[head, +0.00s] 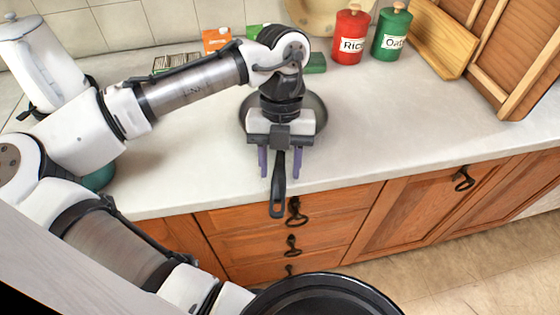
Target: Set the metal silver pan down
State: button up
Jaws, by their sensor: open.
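The metal silver pan (319,104) rests on the white counter (390,125), with its bowl mostly hidden behind my gripper and wrist. Its dark handle (278,190) points toward the front and sticks out past the counter's edge. My gripper (278,164) is above the handle. Its two purple fingers are apart, one on each side of the handle, and neither appears to touch it.
A red canister (350,36) and a green canister (391,32) stand at the back, beside wooden boards (445,40). Small boxes (216,41) stand behind my arm. The counter to the right of the pan is clear. Wooden drawers (270,218) with dark handles are below.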

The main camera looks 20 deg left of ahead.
aim_at(281, 153)
jog(key=v, duration=1.2)
